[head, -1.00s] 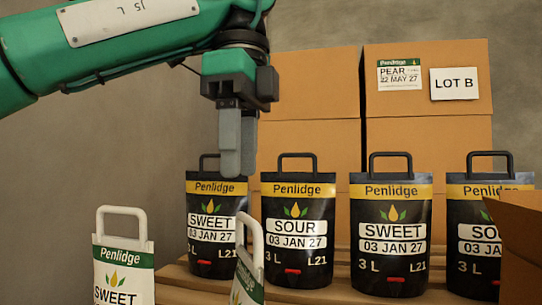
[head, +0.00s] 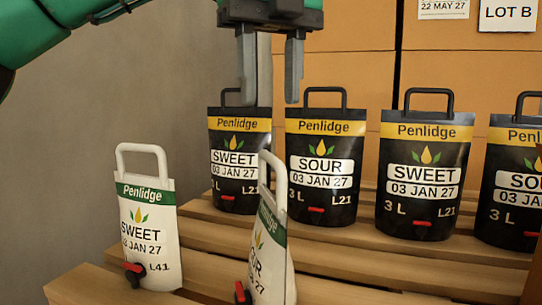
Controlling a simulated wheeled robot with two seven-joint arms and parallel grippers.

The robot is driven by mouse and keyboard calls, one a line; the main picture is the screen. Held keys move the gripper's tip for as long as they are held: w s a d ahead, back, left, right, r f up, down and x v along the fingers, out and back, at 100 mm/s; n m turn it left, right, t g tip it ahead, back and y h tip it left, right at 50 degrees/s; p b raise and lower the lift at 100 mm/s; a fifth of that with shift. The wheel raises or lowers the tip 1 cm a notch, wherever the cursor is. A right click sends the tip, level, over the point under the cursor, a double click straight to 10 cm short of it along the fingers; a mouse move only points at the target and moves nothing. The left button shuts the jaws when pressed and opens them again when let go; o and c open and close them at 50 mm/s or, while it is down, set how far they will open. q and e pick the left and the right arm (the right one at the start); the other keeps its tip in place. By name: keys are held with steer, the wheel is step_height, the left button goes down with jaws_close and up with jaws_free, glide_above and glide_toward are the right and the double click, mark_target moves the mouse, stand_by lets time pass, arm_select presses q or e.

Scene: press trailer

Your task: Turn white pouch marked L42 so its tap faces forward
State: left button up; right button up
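A white pouch with a green Penlidge band (head: 268,258) stands at the front middle of the slatted wood, turned partly edge-on. Its label reads "OUR" in part; its lot mark is out of sight. Its dark tap with red (head: 242,293) points to the lower left, and its white loop handle (head: 272,172) is up. My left gripper (head: 270,78) is open and empty above and behind that handle, apart from it, in front of the black pouches in the picture. Another white pouch, SWEET L41 (head: 148,225), stands to the left with its tap facing me. My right gripper is out of view.
A row of black pouches stands behind: SWEET (head: 240,180), SOUR L21 (head: 325,185), SWEET L21 (head: 424,195) and one cut off at right (head: 512,200). Cardboard boxes (head: 345,70) rise behind them. Bare slats (head: 370,262) lie right of the turned pouch.

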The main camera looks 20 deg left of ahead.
mark_target(270, 154)
arm_select(q)
steer(key=shift+r+m, duration=0.1)
steer(key=shift+m, duration=0.6)
steer(key=shift+f+m, duration=0.3)
steer(key=shift+m, duration=0.1)
step_height(270, 154, down, 5)
steer(key=shift+f, duration=0.1)
step_height(270, 154, down, 4)
steer(key=b, duration=0.2)
steer(key=shift+r+b, duration=0.2)
steer(key=shift+b, duration=0.1)
steer(key=shift+s+f+b, duration=0.1)
steer(key=shift+f+b, duration=0.25)
steer(key=shift+f, duration=0.05)
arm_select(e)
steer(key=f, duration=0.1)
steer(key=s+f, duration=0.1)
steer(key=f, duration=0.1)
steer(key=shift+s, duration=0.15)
arm_select(q)
steer(key=shift+c, duration=0.2)
jaws_close()
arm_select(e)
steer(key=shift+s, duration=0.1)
